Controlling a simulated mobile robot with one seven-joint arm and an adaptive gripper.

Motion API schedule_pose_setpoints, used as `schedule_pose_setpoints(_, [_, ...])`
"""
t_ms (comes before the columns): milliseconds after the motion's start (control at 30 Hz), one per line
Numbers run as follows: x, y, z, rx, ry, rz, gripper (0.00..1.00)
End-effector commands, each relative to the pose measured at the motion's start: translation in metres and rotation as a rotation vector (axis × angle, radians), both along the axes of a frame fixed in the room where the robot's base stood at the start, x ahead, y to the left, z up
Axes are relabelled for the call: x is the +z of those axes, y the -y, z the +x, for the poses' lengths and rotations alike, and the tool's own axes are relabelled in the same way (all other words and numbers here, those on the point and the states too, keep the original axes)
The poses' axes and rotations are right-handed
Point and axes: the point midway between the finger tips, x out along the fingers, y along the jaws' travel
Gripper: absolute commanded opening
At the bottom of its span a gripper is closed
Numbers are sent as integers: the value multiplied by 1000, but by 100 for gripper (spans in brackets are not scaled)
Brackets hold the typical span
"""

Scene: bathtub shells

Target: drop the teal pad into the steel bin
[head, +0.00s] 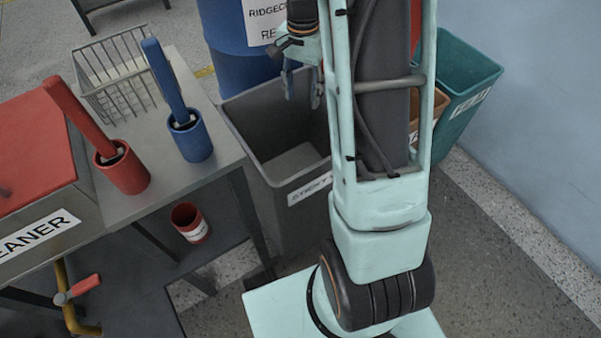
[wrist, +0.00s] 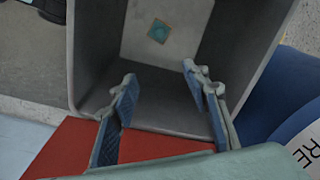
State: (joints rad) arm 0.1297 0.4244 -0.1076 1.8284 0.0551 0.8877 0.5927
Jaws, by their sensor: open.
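The grey bin (head: 255,155), with a front label that is hard to read, stands on the floor beside the bench. Its inside (wrist: 100,45) fills the upper middle of the wrist view. A small teal square with a paler centre, which looks like the teal pad (wrist: 159,32), lies on the pale bin floor. It is not visible in the head view. My gripper (wrist: 160,76) is open with nothing between its blue-padded fingers, above the bin. In the head view my gripper (head: 303,90) points down over the bin's far side, partly hidden by my arm.
A blue drum (head: 225,50) stands behind the bin. Brown (head: 436,108) and teal (head: 465,80) bins stand to the right by the wall. The bench at left holds a wire basket (head: 120,85) and red (head: 122,172) and blue (head: 190,138) cups. A red cup (head: 188,222) sits below.

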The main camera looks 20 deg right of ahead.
Motion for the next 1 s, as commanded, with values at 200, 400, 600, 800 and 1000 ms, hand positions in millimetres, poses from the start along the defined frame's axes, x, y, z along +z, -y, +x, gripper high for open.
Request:
schedule_pose_setpoints(200, [47, 0, 1, 0, 3, -1, 43])
schedule_pose_setpoints(400, [70, 0, 0, 1, 1, 0, 43])
schedule_pose_setpoints(600, [75, 0, 0, 1, -1, -1, 43])
schedule_pose_setpoints(800, [75, 0, 0, 1, -1, -1, 43])
schedule_pose_setpoints(1000, [74, 1, -1, -2, 2, -2, 43])
